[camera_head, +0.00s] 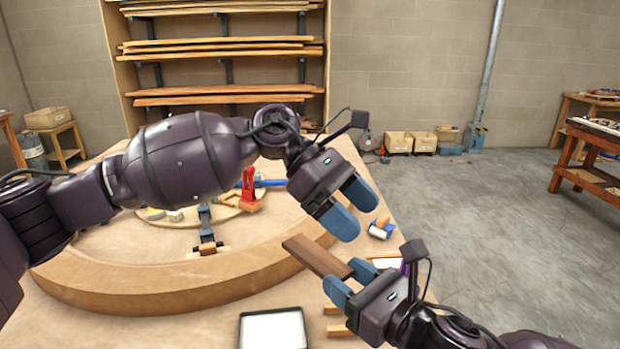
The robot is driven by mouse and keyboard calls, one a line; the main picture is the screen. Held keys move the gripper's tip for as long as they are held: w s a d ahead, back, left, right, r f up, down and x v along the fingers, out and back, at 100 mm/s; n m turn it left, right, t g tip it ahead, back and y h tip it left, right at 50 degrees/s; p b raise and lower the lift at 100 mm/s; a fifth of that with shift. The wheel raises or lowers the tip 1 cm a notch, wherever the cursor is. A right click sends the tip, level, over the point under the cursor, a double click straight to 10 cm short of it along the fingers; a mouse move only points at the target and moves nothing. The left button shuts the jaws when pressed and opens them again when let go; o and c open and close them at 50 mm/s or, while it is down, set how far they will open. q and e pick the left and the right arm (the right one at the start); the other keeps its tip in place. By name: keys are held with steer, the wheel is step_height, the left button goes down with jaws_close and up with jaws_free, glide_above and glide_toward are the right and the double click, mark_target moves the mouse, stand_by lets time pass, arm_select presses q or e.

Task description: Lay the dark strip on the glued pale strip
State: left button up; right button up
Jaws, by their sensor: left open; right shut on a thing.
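The dark strip (314,254) is a flat brown board that slants up and left from my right gripper (350,280). The blue fingers of my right gripper are shut on its near end and hide that end. My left gripper (351,210) is open and empty, above and to the right of the strip's far end. A pale strip (386,263) with a whitish top shows in part behind my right gripper. I cannot tell whether the whitish top is glue, and much of this strip is hidden.
A large curved wooden form (180,283) fills the left of the table. A dark-rimmed tray with a white inside (242,332) lies at the front. Small wood blocks (340,331) lie beside it. A red clamp (248,186) and a small white-and-blue item (381,230) stand farther back.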

arm_select(q)
steer(key=m+y, duration=0.1)
steer(key=y, duration=0.1)
steer(key=m+t+y, duration=0.3)
steer(key=t+y, duration=0.1)
steer(key=y, duration=0.2)
glide_toward(318, 254)
steer(key=shift+m, duration=0.3)
steer(key=shift+s+d+f, duration=0.15)
steer(key=shift+s+f, duration=0.05)
steer(key=shift+f, duration=1.25)
steer(key=shift+s+d+f, duration=0.15)
steer(key=shift+d+f, duration=0.05)
steer(key=shift+f, duration=1.25)
steer(key=shift+s+d+f, duration=0.15)
steer(key=shift+s+f, duration=0.05)
steer(key=shift+f, duration=1.25)
steer(key=c, duration=0.9)
steer(key=shift+c, duration=0.5)
arm_select(e)
steer(key=o, duration=0.9)
steer(key=shift+o, duration=0.4)
steer(key=shift+s, duration=0.1)
